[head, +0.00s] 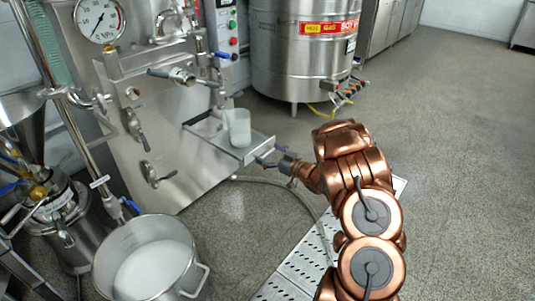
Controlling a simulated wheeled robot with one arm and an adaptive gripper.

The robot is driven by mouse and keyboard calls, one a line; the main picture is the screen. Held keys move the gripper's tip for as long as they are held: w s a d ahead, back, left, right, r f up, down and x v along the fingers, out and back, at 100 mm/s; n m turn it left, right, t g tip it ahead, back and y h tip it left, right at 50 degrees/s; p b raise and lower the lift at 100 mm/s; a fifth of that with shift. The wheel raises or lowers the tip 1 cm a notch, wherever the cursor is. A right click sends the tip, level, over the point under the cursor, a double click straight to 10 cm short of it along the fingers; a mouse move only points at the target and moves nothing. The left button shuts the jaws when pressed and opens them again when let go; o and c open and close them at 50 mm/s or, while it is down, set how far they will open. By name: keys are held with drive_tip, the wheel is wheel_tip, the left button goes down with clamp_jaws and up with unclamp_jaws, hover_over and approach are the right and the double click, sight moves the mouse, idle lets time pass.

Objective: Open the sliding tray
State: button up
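The sliding tray (258,146) is a flat metal shelf that juts out from the steel panel of the machine, left of my arm. A translucent white beaker (238,128) stands on it. My gripper (270,155) is at the tray's front right edge, coming from the right. Its dark fingers look spread apart, close to the edge. I cannot tell whether they touch the tray, and any handle there is hidden or too small to make out.
A steel pot (150,262) with white contents stands at the lower left. Pipes and valves (183,75) sit on the panel above the tray. A large steel boiler (300,50) stands behind. A perforated floor plate (308,258) lies below my arm. The floor at right is clear.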

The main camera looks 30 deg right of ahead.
drive_tip(key=v, duration=1.2)
idle(0.6)
